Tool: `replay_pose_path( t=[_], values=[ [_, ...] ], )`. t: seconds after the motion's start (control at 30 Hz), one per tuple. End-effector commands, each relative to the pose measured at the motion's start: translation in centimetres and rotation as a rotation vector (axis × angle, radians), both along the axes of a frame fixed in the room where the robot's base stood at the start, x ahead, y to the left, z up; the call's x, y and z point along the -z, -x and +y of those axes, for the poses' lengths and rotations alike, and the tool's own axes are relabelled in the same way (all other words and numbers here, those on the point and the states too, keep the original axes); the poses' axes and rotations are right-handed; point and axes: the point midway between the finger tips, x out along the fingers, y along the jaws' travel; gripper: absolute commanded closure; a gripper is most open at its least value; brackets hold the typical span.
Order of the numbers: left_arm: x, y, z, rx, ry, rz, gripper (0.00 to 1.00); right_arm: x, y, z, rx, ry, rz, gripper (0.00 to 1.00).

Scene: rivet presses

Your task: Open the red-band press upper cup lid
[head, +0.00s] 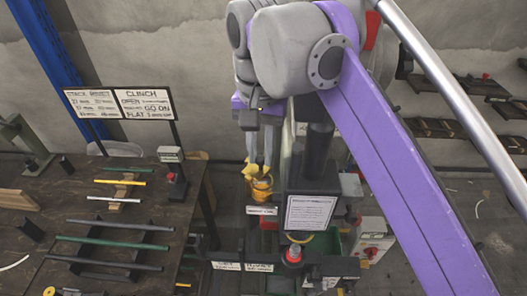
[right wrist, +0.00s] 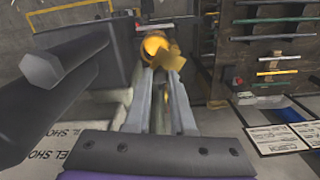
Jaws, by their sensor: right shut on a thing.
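The upper cup (head: 262,190) is orange-yellow and sits on the left side of the dark press (head: 312,180), above a small white label. A yellow lid (head: 251,170) shows as a tilted flap at the cup's rim. My right gripper (head: 258,168) reaches down from above and is shut on the lid. In the right wrist view the orange cup (right wrist: 155,46) lies just beyond the fingertips, and the yellow lid (right wrist: 171,60) is at the tips of my right gripper (right wrist: 163,72). The cup's inside is mostly hidden. My left gripper is not in view.
A dark table (head: 60,215) at left holds several coloured rods and two signs (head: 120,103). A red button (head: 293,253) is at the press's front. A grey box with a red knob (head: 371,252) stands at right. The press column is close beside my right gripper.

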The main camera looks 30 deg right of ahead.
Motion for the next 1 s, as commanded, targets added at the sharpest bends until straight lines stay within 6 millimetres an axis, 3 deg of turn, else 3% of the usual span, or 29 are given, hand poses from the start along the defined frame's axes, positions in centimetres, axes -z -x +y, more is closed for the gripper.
replay_pose_path(
  t=[0.5,1.0],
  values=[
    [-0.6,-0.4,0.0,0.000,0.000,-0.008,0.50,-0.1,-1.4,0.7,-0.455,0.001,-0.002,1.00],
    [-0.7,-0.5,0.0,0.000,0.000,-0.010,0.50,-0.1,-1.8,1.2,-0.659,0.001,-0.002,1.00]
  ],
)
